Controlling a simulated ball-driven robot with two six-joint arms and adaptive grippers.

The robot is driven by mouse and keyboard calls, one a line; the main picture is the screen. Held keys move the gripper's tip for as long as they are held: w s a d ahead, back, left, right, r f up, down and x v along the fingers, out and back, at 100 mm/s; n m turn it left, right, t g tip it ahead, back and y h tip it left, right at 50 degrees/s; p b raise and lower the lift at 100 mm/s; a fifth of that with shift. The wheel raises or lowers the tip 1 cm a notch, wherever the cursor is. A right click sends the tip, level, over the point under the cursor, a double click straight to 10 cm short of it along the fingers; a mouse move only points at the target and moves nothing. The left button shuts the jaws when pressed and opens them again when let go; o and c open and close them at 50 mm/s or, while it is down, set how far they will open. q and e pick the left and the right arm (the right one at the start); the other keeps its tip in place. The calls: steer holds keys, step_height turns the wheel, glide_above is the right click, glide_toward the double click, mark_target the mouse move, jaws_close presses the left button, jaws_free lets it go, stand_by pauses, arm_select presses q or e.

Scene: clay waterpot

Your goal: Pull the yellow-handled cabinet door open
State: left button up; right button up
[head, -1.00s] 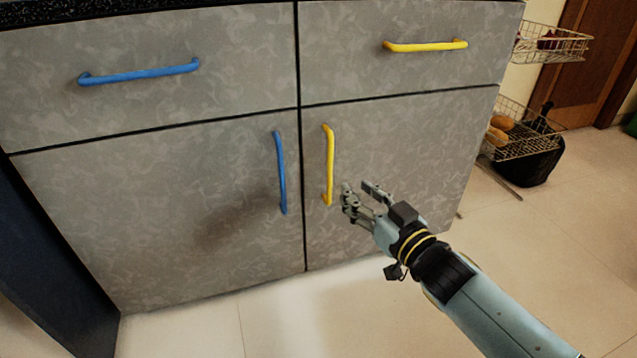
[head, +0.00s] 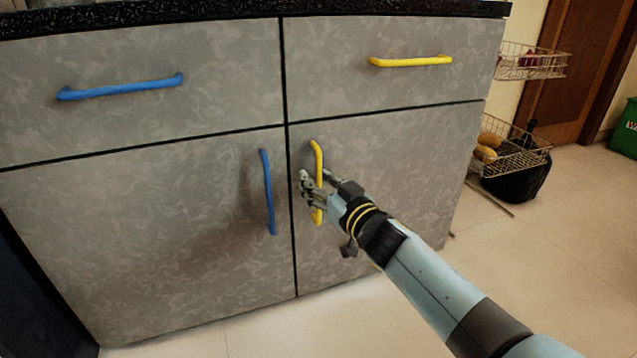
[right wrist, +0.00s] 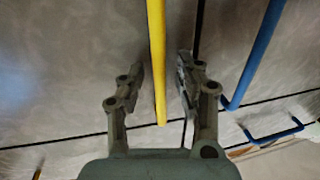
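The yellow door handle (head: 317,155) is an upright bar near the left edge of the lower right cabinet door (head: 400,160), which sits flush with the front. My right gripper (head: 314,176) is at this handle, its fingers on either side of the bar in the head view. In the right wrist view the yellow bar (right wrist: 157,60) runs between the two open fingers (right wrist: 160,75), with gaps visible on both sides. My left gripper is not in view.
A blue door handle (head: 267,192) stands close to the left on the neighbouring door. A yellow drawer handle (head: 410,61) and a blue drawer handle (head: 120,88) are above. Wire baskets (head: 515,158) stand at the right.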

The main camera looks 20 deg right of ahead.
jaws_close()
stand_by(0.3)
steer(key=shift+s, duration=0.15)
